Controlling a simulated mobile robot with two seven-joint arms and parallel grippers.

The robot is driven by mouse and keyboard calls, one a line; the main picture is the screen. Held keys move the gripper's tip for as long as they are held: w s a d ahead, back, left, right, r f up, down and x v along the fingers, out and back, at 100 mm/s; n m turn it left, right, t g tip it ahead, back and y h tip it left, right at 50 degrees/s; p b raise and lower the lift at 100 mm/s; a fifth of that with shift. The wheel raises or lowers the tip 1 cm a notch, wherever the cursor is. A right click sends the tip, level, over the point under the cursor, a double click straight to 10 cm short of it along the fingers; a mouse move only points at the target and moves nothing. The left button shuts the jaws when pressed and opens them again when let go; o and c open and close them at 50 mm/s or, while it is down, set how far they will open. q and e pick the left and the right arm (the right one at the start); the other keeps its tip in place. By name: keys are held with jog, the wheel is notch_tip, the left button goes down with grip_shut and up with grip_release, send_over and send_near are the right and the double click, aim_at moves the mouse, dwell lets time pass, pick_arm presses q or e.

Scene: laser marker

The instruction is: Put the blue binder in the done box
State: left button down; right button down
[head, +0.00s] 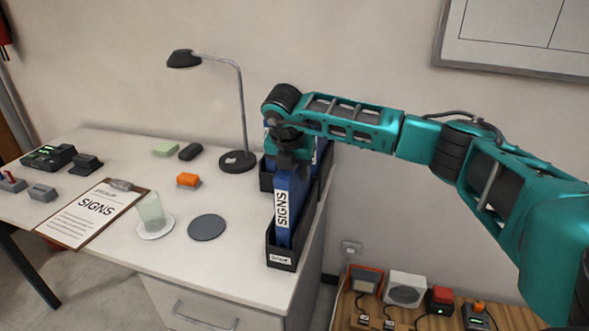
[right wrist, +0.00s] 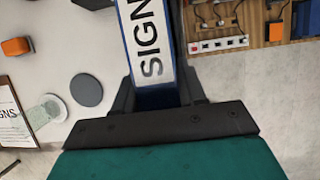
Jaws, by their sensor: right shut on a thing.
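The blue binder (head: 284,209), with a white SIGNS label on its spine, stands nearly upright at the right end of the desk. My right gripper (head: 290,160) is above it and shut on its upper part. In the right wrist view the binder (right wrist: 150,45) lies between my fingers. The dark done box (head: 281,258), with a small white label on its front, is around the binder's lower part. The binder's bottom is hidden behind the box's front wall, so I cannot tell whether it touches the floor of the box. My left gripper is not in view.
Behind, another dark holder (head: 265,178) with blue binders is partly hidden by my arm. A desk lamp (head: 238,160), orange block (head: 188,180), grey disc (head: 207,228), glass (head: 153,212) and clipboard (head: 92,214) lie to the left. A lower wooden bench (head: 398,313) with devices stands right.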

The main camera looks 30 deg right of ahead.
jog(key=c, duration=0.8)
grip_release()
jog(key=shift+o, duration=0.8)
jog(key=v, duration=1.2)
jog(key=shift+a+r, duration=0.1)
